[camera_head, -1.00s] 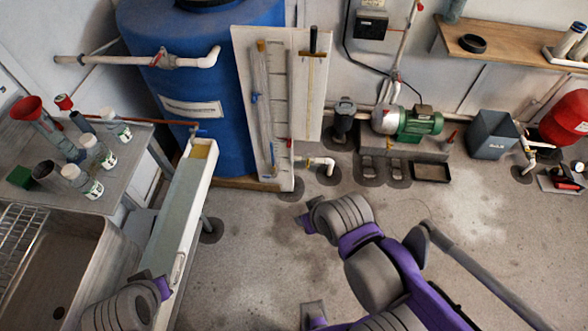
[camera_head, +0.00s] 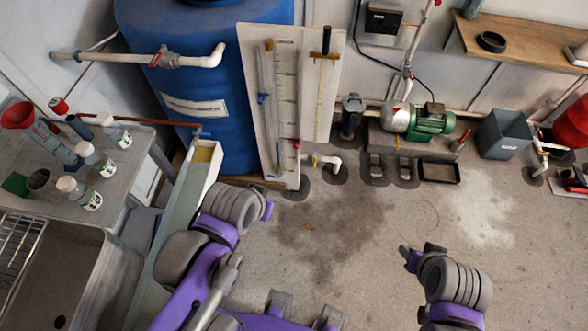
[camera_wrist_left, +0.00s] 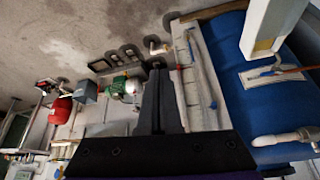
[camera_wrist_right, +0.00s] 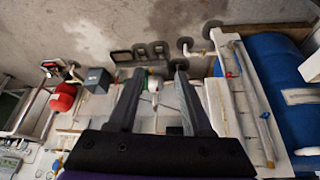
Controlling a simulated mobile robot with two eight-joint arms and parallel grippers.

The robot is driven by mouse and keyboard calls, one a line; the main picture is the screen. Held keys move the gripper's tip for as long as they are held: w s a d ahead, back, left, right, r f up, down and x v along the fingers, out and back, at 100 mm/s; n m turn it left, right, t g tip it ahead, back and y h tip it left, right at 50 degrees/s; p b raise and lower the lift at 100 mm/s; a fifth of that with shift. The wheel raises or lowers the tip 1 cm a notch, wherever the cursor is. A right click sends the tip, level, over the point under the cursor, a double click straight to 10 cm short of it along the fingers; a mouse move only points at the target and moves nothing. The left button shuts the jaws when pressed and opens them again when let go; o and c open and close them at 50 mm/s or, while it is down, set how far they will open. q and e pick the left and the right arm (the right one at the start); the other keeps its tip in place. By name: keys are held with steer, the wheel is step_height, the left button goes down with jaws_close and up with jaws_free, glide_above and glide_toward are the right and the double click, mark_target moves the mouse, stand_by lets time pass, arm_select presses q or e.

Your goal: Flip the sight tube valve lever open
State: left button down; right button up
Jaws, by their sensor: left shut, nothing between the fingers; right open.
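The white gauge board (camera_head: 285,85) leans in front of the blue tank and carries a clear sight tube (camera_head: 269,110). A small blue lever (camera_head: 262,98) sits on the tube's left side. A second blue piece (camera_head: 271,176) is at its foot; I cannot tell which is the valve lever, or its exact angle. The board (camera_wrist_left: 188,95) also shows in the left wrist view. My left gripper (camera_head: 268,208) is shut and empty, below the board in the head view and apart from it. My right gripper (camera_wrist_right: 158,70) is open and empty, over the floor right of the board.
A blue tank (camera_head: 215,100) stands behind the board. A long pale trough (camera_head: 180,215) and a bench (camera_head: 125,165) with bottles are at left. A green pump (camera_head: 430,122) and a grey bin (camera_head: 503,133) stand along the wall.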

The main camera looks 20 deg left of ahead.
arm_select(q)
steer(key=shift+w+d, duration=0.1)
steer(key=shift+d, duration=0.05)
arm_select(e)
steer(key=shift+s+d, duration=0.15)
